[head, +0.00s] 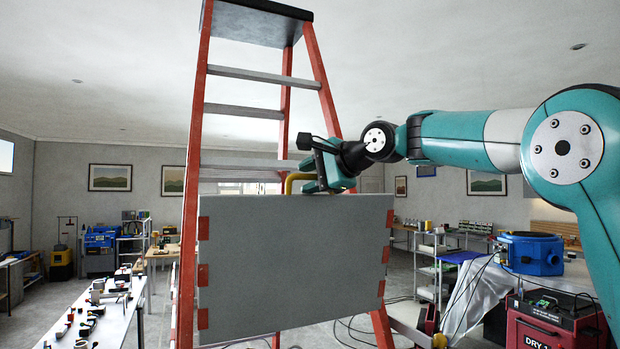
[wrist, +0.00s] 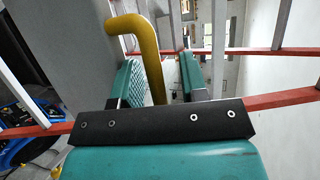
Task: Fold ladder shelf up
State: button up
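The ladder shelf is a flat grey panel (head: 290,265) with red marks along its side edges. It stands roughly upright, face-on, in front of the red-railed stepladder (head: 192,140) in the head view. A yellow handle (head: 292,180) rises at the panel's top edge; it is a bent bar in the wrist view (wrist: 150,55). My gripper (head: 322,178) is at the top edge beside the handle. In the wrist view its teal fingers (wrist: 162,78) are apart, with the handle between them, close to the left finger and clear of the right. Contact with the left finger cannot be told.
A long white table (head: 90,310) with small items is at the lower left. A red dryer (head: 550,322), a blue machine (head: 532,253) and loose cables are at the right. The ladder's grey rungs (head: 245,110) and black top are above the panel.

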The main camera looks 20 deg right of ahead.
jog(key=shift+f, duration=0.1)
jog(key=b+v, duration=0.4)
jog(key=v, duration=1.3)
jog(key=shift+s, duration=0.2)
jog(key=shift+d, duration=0.15)
jog(key=s+a+f+n+g+b, duration=0.2)
jog(key=a+f+n+b, duration=0.15)
jog(key=f, duration=0.65)
jog(key=s+a+f+n+g+b, duration=0.25)
jog(key=a+f, duration=0.25)
jog(key=f, duration=0.5)
jog(key=s+a+f+n+g+b, duration=0.1)
jog(key=a+f+n+g+b, duration=0.2)
jog(key=f, duration=0.7)
jog(key=s+a+f+n+g+h+b, duration=0.1)
jog(key=s+f+n+g+b, duration=0.1)
jog(key=s+f+n, duration=0.3)
jog(key=s+a+f+n+g+h+b, duration=0.2)
jog(key=s+f+n, duration=0.4)
jog(key=s+f, duration=0.8)
notch_tip(320, 180, down, 7)
jog(key=shift+s+a+r+n+g+b, duration=0.25)
jog(key=shift+g+b, duration=0.3)
jog(key=shift+b, duration=0.7)
